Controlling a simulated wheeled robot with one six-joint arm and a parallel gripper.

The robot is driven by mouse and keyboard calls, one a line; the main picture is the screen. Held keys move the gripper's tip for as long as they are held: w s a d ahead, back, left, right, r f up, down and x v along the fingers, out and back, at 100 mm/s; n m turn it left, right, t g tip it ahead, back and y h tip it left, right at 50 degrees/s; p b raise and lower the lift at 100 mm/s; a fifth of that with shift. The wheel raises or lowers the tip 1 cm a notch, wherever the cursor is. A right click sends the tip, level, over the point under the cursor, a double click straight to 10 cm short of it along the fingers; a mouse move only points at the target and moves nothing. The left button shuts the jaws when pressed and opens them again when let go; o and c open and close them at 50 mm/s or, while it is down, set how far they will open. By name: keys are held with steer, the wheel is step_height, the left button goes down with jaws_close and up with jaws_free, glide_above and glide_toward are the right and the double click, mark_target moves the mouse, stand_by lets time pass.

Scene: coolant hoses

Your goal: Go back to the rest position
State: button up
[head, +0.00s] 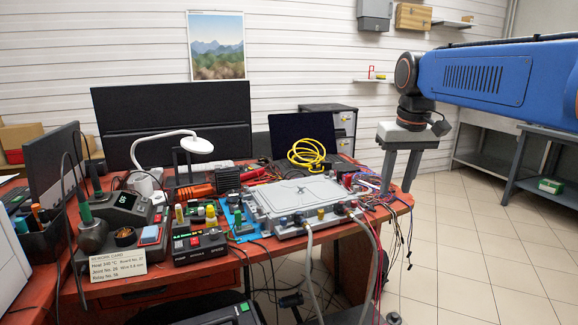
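My gripper (397,188) hangs from the end of my blue arm on the right, fingers pointing down. Its two fingers are apart, with nothing seen between them. It appears over or just beyond the right end of the workbench; its exact height above the bench is hard to tell. A flat grey cold plate (297,194) lies on the bench to the left of the gripper. One grey hose (309,262) hangs from its front edge, and another grey hose (374,262) hangs farther right. Their lower ends are out of view.
The red-brown bench (231,262) is crowded with tools, monitors and a white lamp (198,145). A coiled yellow cable (308,154) lies behind the plate. Loose wires (408,232) dangle off the right edge. The tiled floor (475,245) at right is clear, with grey shelving (545,150) beyond.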

steer(key=s+d+f+t, duration=0.1)
steer(key=s+f, duration=0.9)
steer(key=s, duration=0.2)
steer(key=s+d+f+m+t, duration=0.1)
steer(key=s+d+f, duration=0.1)
steer(key=s+f, duration=0.8)
steer(key=s, duration=0.3)
steer(key=shift+f+t, duration=0.3)
steer(key=shift+t, duration=0.1)
steer(key=shift+o, duration=0.6)
steer(key=shift+s, duration=0.1)
